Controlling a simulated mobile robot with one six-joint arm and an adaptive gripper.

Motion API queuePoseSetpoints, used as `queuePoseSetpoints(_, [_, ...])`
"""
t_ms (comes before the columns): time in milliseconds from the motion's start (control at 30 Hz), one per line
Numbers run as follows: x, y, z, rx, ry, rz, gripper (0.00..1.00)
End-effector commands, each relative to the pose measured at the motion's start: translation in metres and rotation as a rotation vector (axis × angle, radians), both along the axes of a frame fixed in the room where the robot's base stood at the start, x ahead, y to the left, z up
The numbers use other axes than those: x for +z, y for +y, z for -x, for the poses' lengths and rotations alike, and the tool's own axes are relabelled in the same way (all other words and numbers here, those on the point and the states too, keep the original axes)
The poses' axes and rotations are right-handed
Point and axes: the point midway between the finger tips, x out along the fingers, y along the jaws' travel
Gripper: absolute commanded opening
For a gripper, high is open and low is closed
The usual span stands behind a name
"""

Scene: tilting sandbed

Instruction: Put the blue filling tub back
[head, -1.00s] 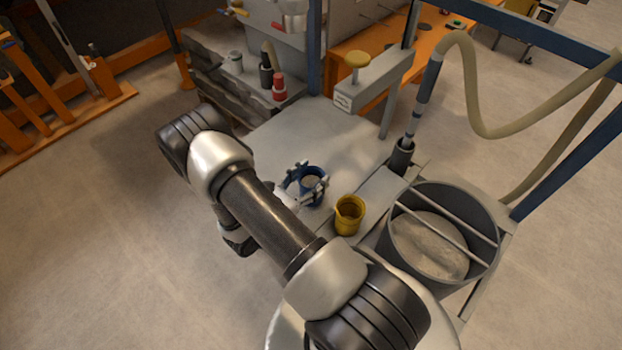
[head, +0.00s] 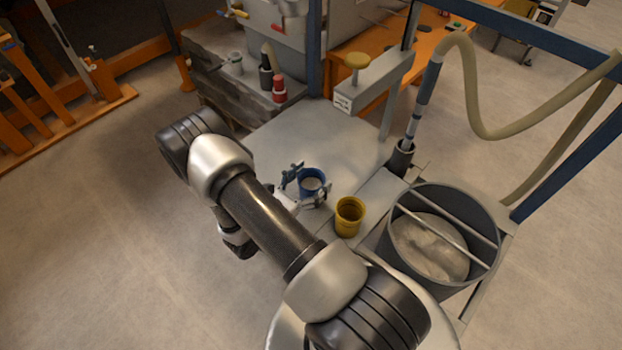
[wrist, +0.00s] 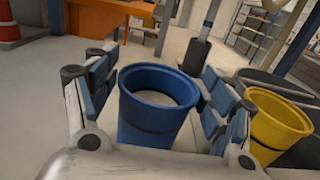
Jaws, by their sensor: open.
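The blue filling tub (head: 312,181) stands upright on the grey table top, with pale sand-like material inside. In the wrist view the blue tub (wrist: 152,112) sits between the two finger pads, with a visible gap on each side. My gripper (head: 306,186) is open around the tub and does not clamp it. It also shows in the wrist view (wrist: 155,100), its fingers spread to the left and right of the tub. The tub's lower part is hidden by the gripper body in the wrist view.
A yellow tub (head: 348,217) stands close to the right of the blue one. A large grey bin (head: 397,262) with pale material and bars is further right. A hose nozzle in a dark holder (head: 401,158) stands behind. The grey table top (head: 290,135) is clear behind the blue tub.

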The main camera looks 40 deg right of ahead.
Motion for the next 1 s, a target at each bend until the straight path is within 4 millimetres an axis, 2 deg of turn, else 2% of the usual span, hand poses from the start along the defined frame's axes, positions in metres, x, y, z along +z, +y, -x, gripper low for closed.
queuePoseSetpoints(100, [0.005, 0.001, 0.0, 0.001, 0.0, 0.0, 0.76])
queuePoseSetpoints(167, [0.004, 0.01, -0.001, 0.006, 0.0, 0.0, 0.76])
queuePoseSetpoints(500, [0.004, 0.082, 0.005, 0.007, -0.001, 0.0, 0.76])
queuePoseSetpoints(633, [0.004, 0.103, 0.007, 0.004, -0.001, 0.0, 0.76])
queuePoseSetpoints(800, [0.004, 0.117, 0.009, -0.001, -0.003, -0.002, 0.76])
queuePoseSetpoints(900, [0.015, 0.12, 0.008, -0.033, -0.029, -0.021, 0.76])
queuePoseSetpoints(1000, [0.04, 0.12, 0.01, -0.111, -0.093, -0.071, 0.76])
